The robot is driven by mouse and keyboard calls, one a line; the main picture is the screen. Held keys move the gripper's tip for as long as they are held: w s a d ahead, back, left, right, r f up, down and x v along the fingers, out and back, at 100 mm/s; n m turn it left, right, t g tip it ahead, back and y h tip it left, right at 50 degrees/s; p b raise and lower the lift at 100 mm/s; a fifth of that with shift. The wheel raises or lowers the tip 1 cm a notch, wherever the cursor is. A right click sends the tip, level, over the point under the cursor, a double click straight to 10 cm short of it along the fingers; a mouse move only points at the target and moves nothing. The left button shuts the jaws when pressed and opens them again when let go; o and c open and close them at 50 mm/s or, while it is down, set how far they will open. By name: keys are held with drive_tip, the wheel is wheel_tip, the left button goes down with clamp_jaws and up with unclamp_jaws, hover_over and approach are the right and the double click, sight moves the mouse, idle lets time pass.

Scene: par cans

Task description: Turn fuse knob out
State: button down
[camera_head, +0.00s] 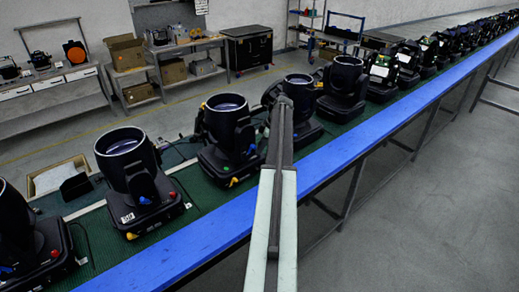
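A row of black moving-head stage lights stands on a green belt (189,187). The nearest whole one (140,180) has a blue knob (144,200), a red knob (172,194) and a yellow knob (131,236) on its base. I cannot tell which part is the fuse knob. My arm reaches up the middle of the picture, and my gripper (285,101) appears in front of a third light (302,92). Its fingers are too small and dark to read, and contact is unclear.
A blue rail (350,146) runs along the belt's near side, between the lights and the open grey floor (430,220). An open cardboard box (60,176) sits behind the belt. Workbenches (55,85) and a black case (248,47) stand along the back wall.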

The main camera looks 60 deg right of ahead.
drive_tip(key=shift+a, duration=0.1)
drive_tip(key=m+h, duration=0.1)
drive_tip(key=m, duration=0.1)
drive_tip(key=shift+a+m, duration=0.1)
drive_tip(key=shift+m, duration=0.3)
drive_tip(key=shift+m+t+h, duration=0.3)
drive_tip(key=shift+m+h, duration=0.3)
drive_tip(key=shift+m, duration=0.8)
drive_tip(key=shift+w, duration=0.1)
drive_tip(key=c, duration=1.3)
unclamp_jaws()
